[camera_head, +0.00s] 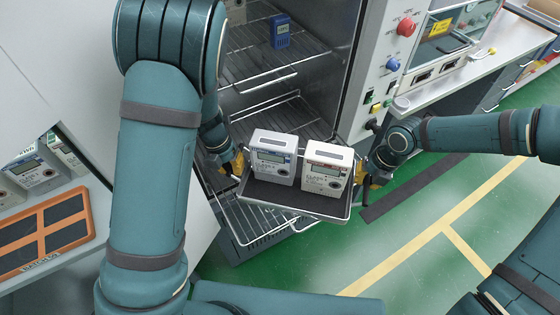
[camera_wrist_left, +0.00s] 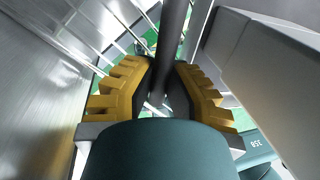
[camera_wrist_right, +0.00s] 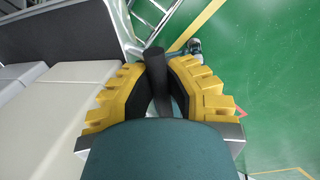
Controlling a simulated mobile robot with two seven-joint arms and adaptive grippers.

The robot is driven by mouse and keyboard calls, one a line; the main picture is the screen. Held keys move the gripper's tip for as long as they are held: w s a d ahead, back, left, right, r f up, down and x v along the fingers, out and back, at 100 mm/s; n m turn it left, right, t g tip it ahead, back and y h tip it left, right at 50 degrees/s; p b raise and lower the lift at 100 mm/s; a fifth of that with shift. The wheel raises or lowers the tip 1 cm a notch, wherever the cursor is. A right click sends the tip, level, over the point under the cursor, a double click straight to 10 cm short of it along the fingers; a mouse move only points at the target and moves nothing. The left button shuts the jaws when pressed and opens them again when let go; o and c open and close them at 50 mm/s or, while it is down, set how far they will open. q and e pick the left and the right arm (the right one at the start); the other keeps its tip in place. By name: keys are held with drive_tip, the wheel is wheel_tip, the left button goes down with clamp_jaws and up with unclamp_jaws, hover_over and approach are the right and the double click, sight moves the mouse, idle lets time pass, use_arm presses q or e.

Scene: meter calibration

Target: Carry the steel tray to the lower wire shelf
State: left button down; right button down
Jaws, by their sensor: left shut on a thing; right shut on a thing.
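The steel tray (camera_head: 346,207) has a dark lining and carries two white meters, a blue-marked one (camera_head: 273,158) and a red-marked one (camera_head: 325,169), both upright. It is in front of the open chamber, over a wire rack (camera_head: 250,226) that juts out low; whether they touch cannot be told. My left gripper (camera_head: 238,164) is shut on the tray's left handle, a dark bar (camera_wrist_left: 172,45) in the left wrist view. My right gripper (camera_head: 363,180) is shut on the right handle, a dark grip (camera_wrist_right: 155,75) in the right wrist view.
Inside the chamber are a middle wire shelf (camera_head: 285,118) and an upper wire shelf (camera_head: 245,68) with a blue device (camera_head: 280,31). The control panel (camera_head: 385,65) with a red knob (camera_head: 406,27) stands close right. An orange-framed tray (camera_head: 45,230) lies at left.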

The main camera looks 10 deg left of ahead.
use_arm(q)
drive_tip(key=c, duration=1.4)
unclamp_jaws()
drive_tip(key=shift+a+f, duration=0.1)
drive_tip(key=shift+f, duration=0.1)
drive_tip(key=shift+c, duration=0.2)
use_arm(e)
drive_tip(key=c, duration=1.5)
unclamp_jaws()
drive_tip(key=shift+d+f, duration=0.1)
drive_tip(key=shift+f, duration=0.15)
use_arm(q)
drive_tip(key=o, duration=0.3)
drive_tip(key=shift+r, duration=0.1)
use_arm(e)
drive_tip(key=o, duration=0.4)
drive_tip(key=shift+r, duration=0.1)
drive_tip(key=shift+o, duration=0.2)
use_arm(q)
drive_tip(key=shift+r, duration=0.1)
drive_tip(key=r, duration=0.2)
drive_tip(key=a+r, duration=0.1)
drive_tip(key=r, duration=0.4)
drive_tip(key=shift+a+r, duration=0.1)
drive_tip(key=shift+a, duration=0.05)
use_arm(e)
wheel_tip(320, 180, up, 12)
drive_tip(key=d, duration=0.2)
drive_tip(key=shift+s, duration=0.2)
drive_tip(key=shift+d, duration=0.1)
